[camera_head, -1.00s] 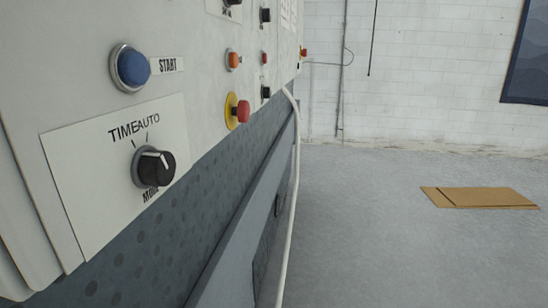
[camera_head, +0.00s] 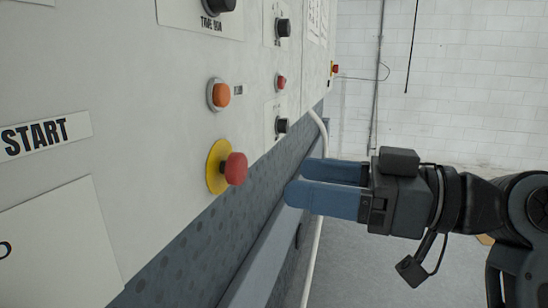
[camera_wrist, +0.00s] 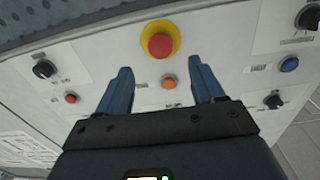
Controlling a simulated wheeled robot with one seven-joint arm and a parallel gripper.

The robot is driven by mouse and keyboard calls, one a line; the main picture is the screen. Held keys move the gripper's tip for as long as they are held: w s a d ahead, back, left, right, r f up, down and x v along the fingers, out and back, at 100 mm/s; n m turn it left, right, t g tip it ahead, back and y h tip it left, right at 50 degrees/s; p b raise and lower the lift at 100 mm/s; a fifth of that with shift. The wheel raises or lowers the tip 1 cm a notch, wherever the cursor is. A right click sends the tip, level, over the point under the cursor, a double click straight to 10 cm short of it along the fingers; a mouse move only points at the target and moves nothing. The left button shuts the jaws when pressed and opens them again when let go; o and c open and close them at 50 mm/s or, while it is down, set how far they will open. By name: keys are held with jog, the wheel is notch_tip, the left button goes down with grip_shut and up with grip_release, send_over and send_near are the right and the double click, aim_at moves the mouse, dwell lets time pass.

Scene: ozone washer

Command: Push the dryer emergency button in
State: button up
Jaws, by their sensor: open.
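A red mushroom emergency button (camera_head: 235,168) on a yellow ring sticks out from the near control panel. It also shows in the wrist view (camera_wrist: 160,44), at top centre. A second, small red button on yellow (camera_head: 334,69) sits at the panel's far end; I cannot tell from labels which is the dryer's. My gripper (camera_head: 297,181) is open and empty, with two blue fingers pointing left toward the panel. It is to the right of the near red button and apart from it. In the wrist view, the fingertips (camera_wrist: 160,64) stand either side of the space below the button.
An orange button (camera_head: 220,94) and a small red button (camera_head: 281,82) sit above the emergency button. Black knobs (camera_head: 283,27) are close by. A white hose (camera_head: 319,125) hangs along the machine's edge. A blue button (camera_wrist: 289,64) is right in the wrist view.

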aim_at(243, 167)
jog(key=shift+n, duration=0.3)
jog(key=shift+r+p+x, duration=0.2)
jog(key=shift+p+x, duration=0.4)
jog(key=shift+x, duration=1.3)
jog(key=shift+r+p+x, duration=0.15)
jog(key=shift+p+x, duration=0.45)
jog(key=shift+x, duration=1.3)
jog(key=shift+c, duration=0.4)
grip_shut()
